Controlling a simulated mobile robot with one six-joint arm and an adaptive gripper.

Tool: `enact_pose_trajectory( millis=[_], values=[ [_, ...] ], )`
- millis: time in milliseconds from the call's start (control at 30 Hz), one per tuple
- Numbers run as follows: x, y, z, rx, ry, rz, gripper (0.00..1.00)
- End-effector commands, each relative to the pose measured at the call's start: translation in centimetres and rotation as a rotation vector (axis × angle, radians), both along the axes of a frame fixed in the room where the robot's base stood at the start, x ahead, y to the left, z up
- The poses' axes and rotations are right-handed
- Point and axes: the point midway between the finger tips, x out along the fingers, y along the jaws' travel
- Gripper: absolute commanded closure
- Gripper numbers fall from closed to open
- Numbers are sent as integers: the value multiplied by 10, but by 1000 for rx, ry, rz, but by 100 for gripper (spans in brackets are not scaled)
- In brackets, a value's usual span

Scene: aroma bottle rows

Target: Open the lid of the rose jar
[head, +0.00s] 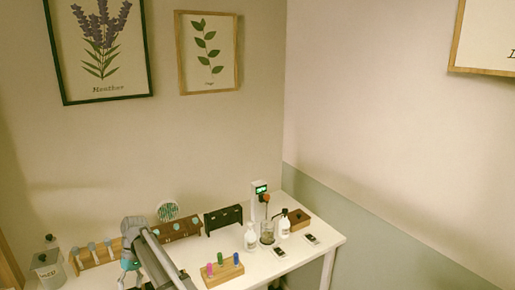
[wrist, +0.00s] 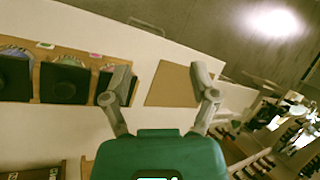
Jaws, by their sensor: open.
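My gripper (wrist: 163,88) is open and empty in the wrist view, its two grey fingers spread apart in front of the green body. A wooden rack (wrist: 88,62) with several dark, square-topped items (wrist: 65,83) lies to the left of the fingers; the nearest is close to the left finger. I cannot tell which thing is the rose jar; no rose label is readable.
In the head view, a wooden block (head: 222,274) with coloured vials stands right of my arm. White bottles (head: 250,238), a glass beaker (head: 267,233) and a black rack (head: 223,220) stand behind it. A brown panel (wrist: 172,86) lies beyond my fingers.

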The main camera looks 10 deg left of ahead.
Motion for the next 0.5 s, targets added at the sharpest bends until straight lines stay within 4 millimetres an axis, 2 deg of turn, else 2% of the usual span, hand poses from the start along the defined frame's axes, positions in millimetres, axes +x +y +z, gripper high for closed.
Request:
enact_pose_trajectory(
  millis=[33,167,300,500],
  values=[
    [7,-19,-5,-2,-9,-26,24],
    [31,-67,-14,-11,-41,-106,24],
    [56,-124,-24,-23,-81,-201,24],
    [83,-207,-38,-45,-135,-337,24]
  ],
)
